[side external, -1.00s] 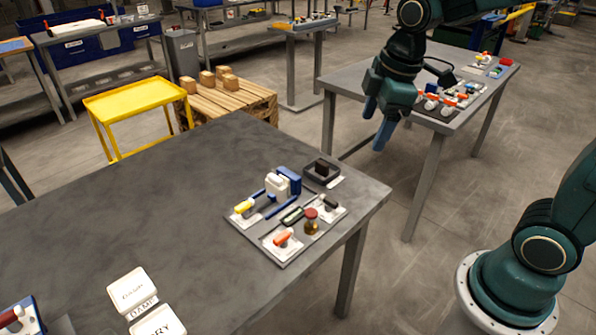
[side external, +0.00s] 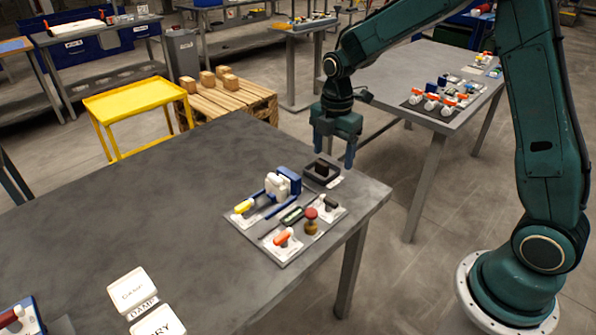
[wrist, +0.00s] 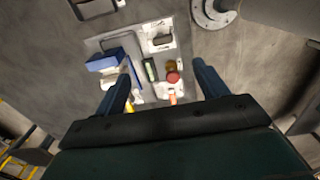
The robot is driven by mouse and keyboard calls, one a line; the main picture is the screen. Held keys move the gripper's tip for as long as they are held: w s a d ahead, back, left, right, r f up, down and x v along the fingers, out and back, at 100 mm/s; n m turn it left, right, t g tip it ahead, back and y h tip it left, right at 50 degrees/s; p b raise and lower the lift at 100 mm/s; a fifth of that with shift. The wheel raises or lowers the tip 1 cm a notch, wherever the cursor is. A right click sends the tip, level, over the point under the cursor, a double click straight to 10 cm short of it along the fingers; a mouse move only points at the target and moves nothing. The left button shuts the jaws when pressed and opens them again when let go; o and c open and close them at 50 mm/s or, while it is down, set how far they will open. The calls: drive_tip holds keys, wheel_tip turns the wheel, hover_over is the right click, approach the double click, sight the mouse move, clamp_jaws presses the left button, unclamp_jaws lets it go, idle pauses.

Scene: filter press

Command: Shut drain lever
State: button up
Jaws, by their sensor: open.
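The filter press panel (side external: 278,246) lies near the right corner of the dark table, with a yellow lever (side external: 243,206), an orange lever (side external: 283,237) and a black lever (side external: 330,202). I cannot read which is the drain lever. A white block (side external: 278,186) stands by a blue block (side external: 290,180) at the back of the panel. A red knob (side external: 311,214) stands between the orange and black levers. My gripper (side external: 334,158) is open and empty, above and behind the panel, touching nothing. In the wrist view, the orange lever (wrist: 172,98) and red knob (wrist: 172,77) show between my fingers.
A dark tray (side external: 335,180) holding a dark block sits behind the panel, close below my gripper. The table's middle is clear. Another bench (side external: 440,75) with levers stands at the back right.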

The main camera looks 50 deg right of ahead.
sight(329, 199)
wheel_tip(329, 199, down, 14)
drive_tip(key=shift+r, duration=0.1)
idle(0.9)
drive_tip(key=c, duration=1)
